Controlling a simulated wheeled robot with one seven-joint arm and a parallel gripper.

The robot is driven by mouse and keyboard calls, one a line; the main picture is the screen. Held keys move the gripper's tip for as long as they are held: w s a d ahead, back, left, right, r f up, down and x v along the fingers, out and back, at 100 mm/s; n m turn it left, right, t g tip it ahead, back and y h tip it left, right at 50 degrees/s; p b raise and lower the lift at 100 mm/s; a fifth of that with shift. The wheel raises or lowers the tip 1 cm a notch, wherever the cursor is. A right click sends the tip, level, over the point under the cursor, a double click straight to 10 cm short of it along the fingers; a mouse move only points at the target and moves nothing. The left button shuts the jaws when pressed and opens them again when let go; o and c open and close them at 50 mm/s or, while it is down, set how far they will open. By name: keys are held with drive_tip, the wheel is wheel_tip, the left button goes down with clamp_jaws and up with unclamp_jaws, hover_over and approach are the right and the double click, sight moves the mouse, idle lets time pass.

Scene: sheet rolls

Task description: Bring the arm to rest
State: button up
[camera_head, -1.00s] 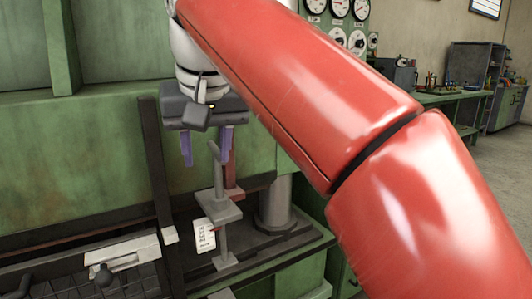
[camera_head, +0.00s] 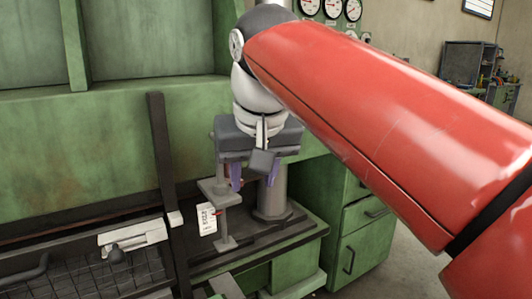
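My gripper (camera_head: 254,180) hangs pointing down at the centre of the head view, below my red and white arm. Its two purple fingers stand apart, and I see nothing held between them. The upper part of the stand is hidden behind the gripper.
A thick grey column (camera_head: 272,195) rises behind the gripper from a dark machine bed. A white tag (camera_head: 207,219) is beside the stand. A dark upright bar (camera_head: 160,150) is on the left. A green drawer cabinet (camera_head: 362,235) is on the right, with open floor beyond it.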

drive_tip(key=s+d+f+m, duration=0.1)
drive_tip(key=s+d+f, duration=0.3)
drive_tip(key=f, duration=0.4)
drive_tip(key=s+d+f+m+h, duration=0.1)
drive_tip(key=s+d+f, duration=0.3)
drive_tip(key=d+f, duration=0.3)
drive_tip(key=s+d+f+m+t, duration=0.1)
drive_tip(key=s+d+f, duration=0.3)
drive_tip(key=f, duration=0.5)
drive_tip(key=shift+s+d+f, duration=0.3)
drive_tip(key=shift+d, duration=0.85)
drive_tip(key=shift+a, duration=0.1)
